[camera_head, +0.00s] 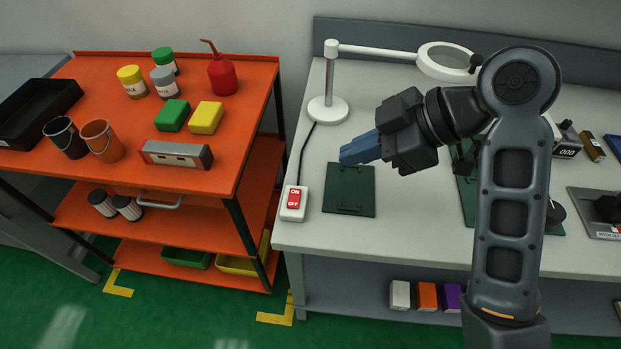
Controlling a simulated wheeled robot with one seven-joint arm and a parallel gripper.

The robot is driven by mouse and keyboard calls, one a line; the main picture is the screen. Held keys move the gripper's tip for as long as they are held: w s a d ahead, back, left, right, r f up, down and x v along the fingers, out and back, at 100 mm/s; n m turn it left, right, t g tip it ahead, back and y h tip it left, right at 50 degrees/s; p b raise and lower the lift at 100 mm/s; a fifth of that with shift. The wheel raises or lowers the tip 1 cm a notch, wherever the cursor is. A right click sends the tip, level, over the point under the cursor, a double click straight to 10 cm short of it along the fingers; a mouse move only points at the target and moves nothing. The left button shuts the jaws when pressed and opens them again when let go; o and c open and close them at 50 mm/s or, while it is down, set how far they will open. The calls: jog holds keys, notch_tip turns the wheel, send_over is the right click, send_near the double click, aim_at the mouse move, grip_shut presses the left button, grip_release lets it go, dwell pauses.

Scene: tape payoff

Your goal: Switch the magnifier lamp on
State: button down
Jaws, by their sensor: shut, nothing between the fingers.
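The magnifier lamp (328,107) stands at the back left of the grey-white bench, with a white round base, a post and a horizontal arm. Its ring head (447,60) is at the right end of that arm. A dark cord runs from the base to a white switch box (293,203) at the bench's left front edge. The box has a red rocker marked ON at the top and OFF below; I cannot tell which side is pressed. My gripper (344,157) has blue fingers, shut and empty, pointing left above the bench, up and right of the switch box.
A dark green plate (349,190) with a small handle lies right of the switch box. An orange cart (228,165) with cans, cups and boxes stands to the left. Right of my arm are a counter (567,140) and a grey device (598,212). Coloured boxes (427,296) sit on the lower shelf.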

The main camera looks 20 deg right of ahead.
dwell(0.4)
jog(key=p, duration=0.1)
send_near(294, 199)
jog(key=w+a, duration=0.2)
jog(key=w, duration=0.2)
jog(key=shift+w+a+f+p, duration=0.1)
jog(key=shift+f+p, duration=0.1)
jog(key=shift+f, duration=0.4)
jog(key=shift+w+a+f+p, duration=0.1)
jog(key=shift+a+f+p, duration=0.05)
jog(key=shift+f, duration=0.5)
jog(key=shift+w+f, duration=0.1)
jog(key=shift+f, duration=0.5)
